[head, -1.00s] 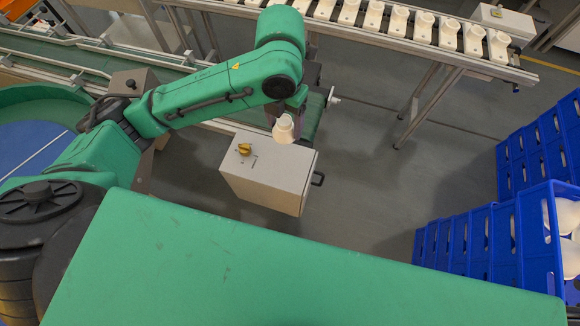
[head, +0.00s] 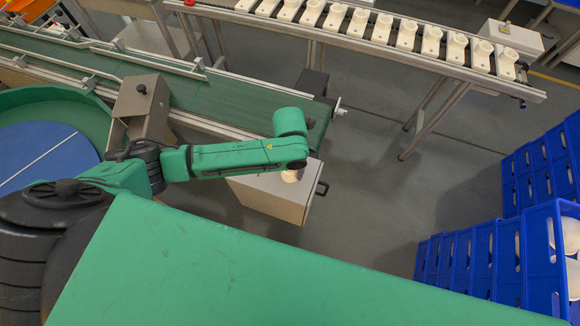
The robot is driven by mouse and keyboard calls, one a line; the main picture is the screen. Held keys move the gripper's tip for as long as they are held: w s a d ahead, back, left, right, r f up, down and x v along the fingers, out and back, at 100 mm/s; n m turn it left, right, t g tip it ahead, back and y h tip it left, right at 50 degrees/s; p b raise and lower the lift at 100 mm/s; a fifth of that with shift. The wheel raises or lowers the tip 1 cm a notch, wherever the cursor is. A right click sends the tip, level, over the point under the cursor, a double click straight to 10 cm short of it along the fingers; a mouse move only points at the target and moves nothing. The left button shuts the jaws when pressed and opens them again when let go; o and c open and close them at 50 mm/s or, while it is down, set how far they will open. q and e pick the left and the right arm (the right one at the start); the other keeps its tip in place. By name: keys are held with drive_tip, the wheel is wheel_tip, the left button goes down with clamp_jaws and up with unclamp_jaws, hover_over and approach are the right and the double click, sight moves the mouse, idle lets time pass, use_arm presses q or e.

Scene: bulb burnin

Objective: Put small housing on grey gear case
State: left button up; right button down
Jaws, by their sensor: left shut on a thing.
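The small housing (head: 291,176), cream-white, shows only in part below the end of my left arm. My left gripper (head: 291,170) is shut on it, and its fingers are mostly hidden under the wrist. A pale grey box (head: 275,200) with a dark side handle stands directly below, and it looks like the grey gear case. The housing appears over the right part of its top. I cannot tell whether they touch. My right gripper is not in view.
A rail (head: 400,50) at the back holds a row of white holders. Blue crates (head: 490,245) stand at the right. The floor between is clear.

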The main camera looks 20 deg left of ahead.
use_arm(q)
drive_tip(key=o, duration=1.3)
drive_tip(key=shift+f, duration=0.1)
wheel_tip(320, 180, up, 12)
drive_tip(key=shift+r, duration=0.15)
